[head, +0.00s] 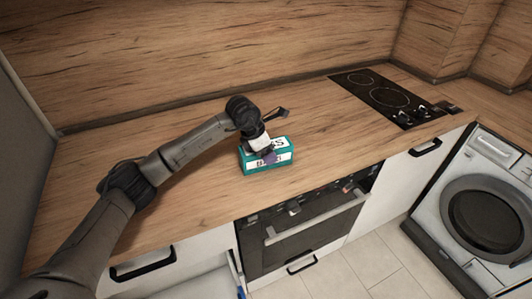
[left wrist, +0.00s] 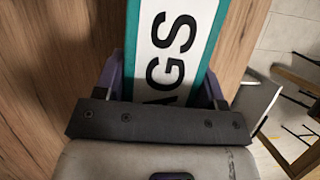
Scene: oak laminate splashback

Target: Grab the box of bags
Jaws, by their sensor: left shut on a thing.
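The box of bags (head: 282,155) is teal with white label panels and dark lettering. It sits on the wooden worktop near its front edge, above the oven. My left gripper (head: 268,156) reaches down over the box from the left and is shut on it. In the left wrist view the box (left wrist: 172,45) lies between the two fingers of my left gripper (left wrist: 168,90), with the letters "AGS" showing. The lower part of the box is hidden there by the gripper body. My right gripper is not in view.
A black hob (head: 385,97) with knobs is set into the worktop (head: 120,150) at the back right. A wooden splashback (head: 200,50) rises behind. An oven (head: 305,225) is below the front edge, and a washing machine (head: 485,215) stands at the right. The worktop around the box is clear.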

